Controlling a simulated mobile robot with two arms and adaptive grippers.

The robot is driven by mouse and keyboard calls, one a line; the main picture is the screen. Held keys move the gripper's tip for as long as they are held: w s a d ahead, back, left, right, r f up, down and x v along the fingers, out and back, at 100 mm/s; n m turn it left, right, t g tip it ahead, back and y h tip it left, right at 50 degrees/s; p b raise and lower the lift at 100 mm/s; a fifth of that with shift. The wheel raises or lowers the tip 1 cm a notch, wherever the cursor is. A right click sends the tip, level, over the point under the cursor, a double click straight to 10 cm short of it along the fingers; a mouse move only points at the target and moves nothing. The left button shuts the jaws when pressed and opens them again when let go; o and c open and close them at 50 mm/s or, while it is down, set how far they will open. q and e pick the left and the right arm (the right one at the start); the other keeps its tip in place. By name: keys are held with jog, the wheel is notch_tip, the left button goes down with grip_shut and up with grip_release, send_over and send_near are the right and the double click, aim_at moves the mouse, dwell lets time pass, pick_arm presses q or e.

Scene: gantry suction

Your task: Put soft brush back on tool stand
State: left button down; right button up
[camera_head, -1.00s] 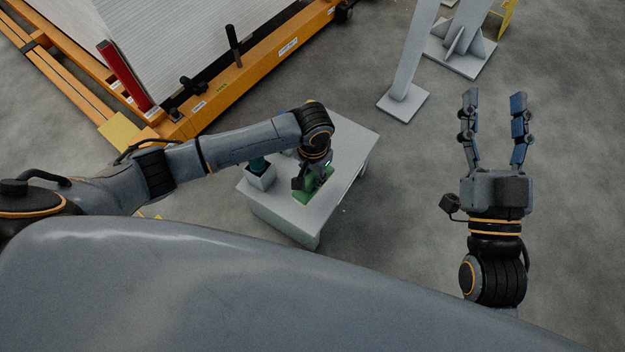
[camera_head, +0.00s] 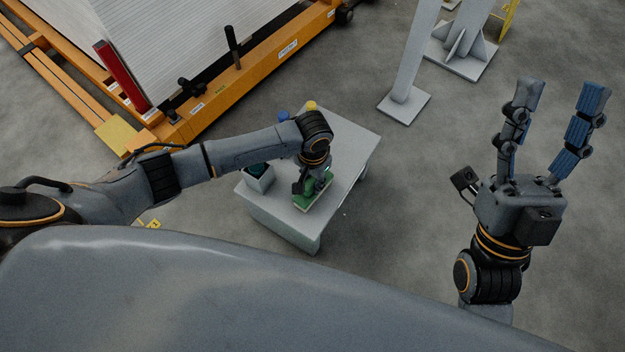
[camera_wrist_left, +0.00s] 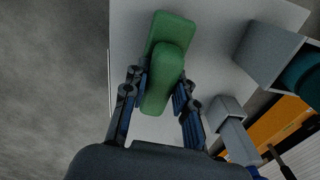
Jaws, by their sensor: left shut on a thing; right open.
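The soft brush (camera_head: 311,194) has a green body with a pale strip along its lower edge. In the left wrist view, its green block and raised grip (camera_wrist_left: 165,62) show from above. My left gripper (camera_wrist_left: 159,96) is shut on the brush, one finger on each side of the grip. In the head view, my left gripper (camera_head: 312,180) is over the pale grey stand (camera_head: 345,150), with the brush at or just above its top; I cannot tell if they touch. My right gripper (camera_head: 562,90) is open and empty, off to the right with its fingers pointing up.
A grey open box (camera_head: 260,184) holding a teal thing (camera_head: 257,168) stands on the stand's left side. Blue (camera_head: 283,116) and yellow (camera_head: 311,106) items are at its far edge. An orange frame (camera_head: 270,70) lies beyond. A grey post (camera_head: 404,85) stands at the back right.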

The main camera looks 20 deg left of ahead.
pick_arm(q)
jog(key=c, duration=1.1)
grip_release()
jog(key=shift+f, duration=0.15)
jog(key=shift+o, duration=0.2)
